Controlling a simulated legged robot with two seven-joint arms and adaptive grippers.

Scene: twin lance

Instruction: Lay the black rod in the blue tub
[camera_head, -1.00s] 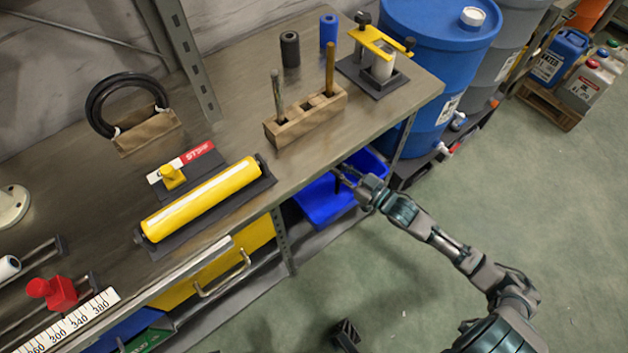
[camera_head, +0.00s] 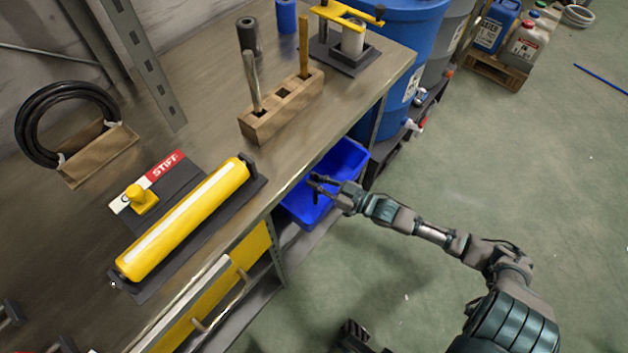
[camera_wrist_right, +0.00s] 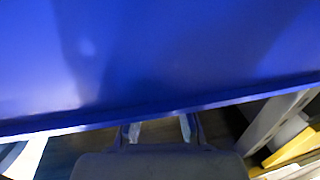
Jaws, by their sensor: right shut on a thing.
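The blue tub (camera_head: 350,158) sits low beside the workbench, partly under its front edge. Its blue wall fills most of the right wrist view (camera_wrist_right: 180,60). My right gripper (camera_head: 318,187) is over the near side of the tub, and its fingers show at the lower edge of the wrist view (camera_wrist_right: 160,130). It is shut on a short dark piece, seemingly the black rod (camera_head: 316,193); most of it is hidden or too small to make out. I cannot tell whether the rod touches the tub. My left gripper is not clearly seen.
The bench edge (camera_head: 300,172) runs close beside my right gripper. On the bench are a wooden block with upright rods (camera_head: 282,107), a yellow roller (camera_head: 185,220) and a black coil (camera_head: 68,110). A blue barrel (camera_head: 405,45) stands behind.

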